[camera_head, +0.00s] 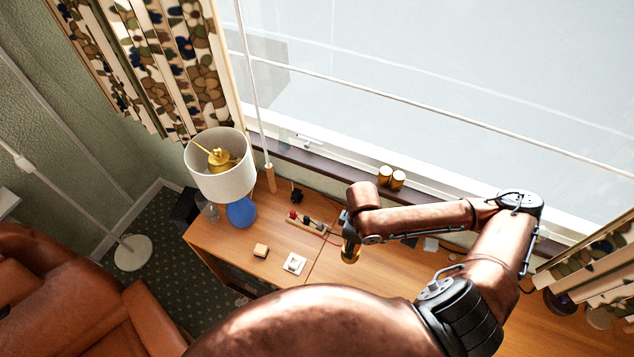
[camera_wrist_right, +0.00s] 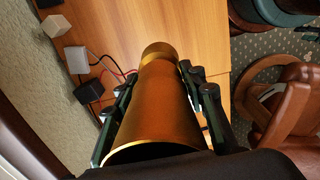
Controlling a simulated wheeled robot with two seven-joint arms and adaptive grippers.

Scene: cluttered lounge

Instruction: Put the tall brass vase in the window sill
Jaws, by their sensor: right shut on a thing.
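The tall brass vase (camera_head: 350,252) is in my right gripper (camera_head: 347,226), above the desk in the head view. My own arm hides part of it. In the right wrist view the vase (camera_wrist_right: 155,110) fills the middle, wide end near the camera and narrow end away. The fingers of my right gripper (camera_wrist_right: 160,92) lie along both its sides, shut on it. The window sill (camera_head: 320,169) is a dark ledge below the window, behind the gripper. My left gripper is not in view.
A white-shaded lamp (camera_head: 220,165) with a blue base stands at the desk's left end. A power strip (camera_head: 307,222), cables and small blocks lie on the desk (camera_head: 235,257). A thin window pole (camera_head: 256,100) hangs near the lamp.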

